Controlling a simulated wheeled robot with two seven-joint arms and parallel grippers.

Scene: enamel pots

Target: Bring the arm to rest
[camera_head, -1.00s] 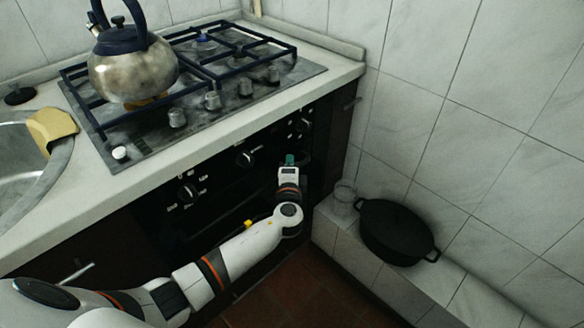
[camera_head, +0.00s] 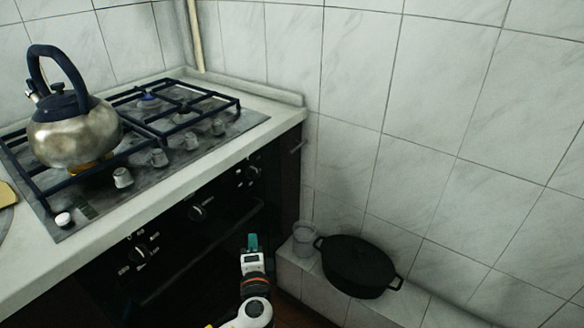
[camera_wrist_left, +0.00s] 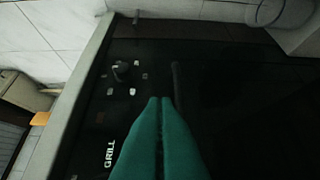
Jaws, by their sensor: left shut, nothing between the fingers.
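My left gripper (camera_head: 252,242) has teal fingertips and is in the lower middle of the head view, in front of the black oven (camera_head: 190,245) and below the counter edge. In the left wrist view its two teal fingers (camera_wrist_left: 160,102) lie together, shut and empty, with the dark oven front and its "GRILL" lettering behind them. Only the end of my left arm shows in the head view. My right gripper is in neither view.
A steel kettle (camera_head: 75,135) stands on the gas hob (camera_head: 150,165) on the counter. A black pot (camera_head: 357,268) and a clear glass (camera_head: 305,240) stand on the tiled ledge (camera_head: 408,302) to the right. A tiled wall (camera_head: 430,130) rises behind them.

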